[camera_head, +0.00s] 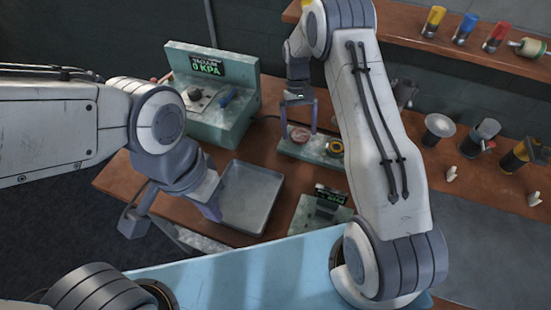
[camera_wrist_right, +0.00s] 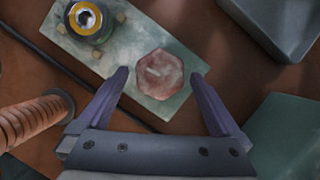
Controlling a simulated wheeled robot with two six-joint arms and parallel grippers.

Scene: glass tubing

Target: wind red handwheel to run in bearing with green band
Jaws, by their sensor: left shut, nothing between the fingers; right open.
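The red handwheel (camera_head: 300,134), faded and many-sided, sits on a pale green plate (camera_head: 318,152). In the right wrist view the handwheel (camera_wrist_right: 160,74) lies between the spread fingertips of my right gripper (camera_wrist_right: 160,76), with a gap on each side. In the head view my right gripper (camera_head: 300,112) points down over it, open. Beside it on the plate is a round dark part with a yellow ring (camera_head: 334,148), also in the right wrist view (camera_wrist_right: 88,20). My left gripper (camera_head: 213,208) is shut and empty near the grey tray.
The grey tray (camera_head: 252,197) lies on the brown bench. A teal box with a "0 KPA" display (camera_head: 209,67) stands behind it. A smaller green unit with a display (camera_head: 322,212) is in front. Several coloured parts (camera_head: 433,20) stand on the back shelf; more fittings (camera_head: 438,126) stand right.

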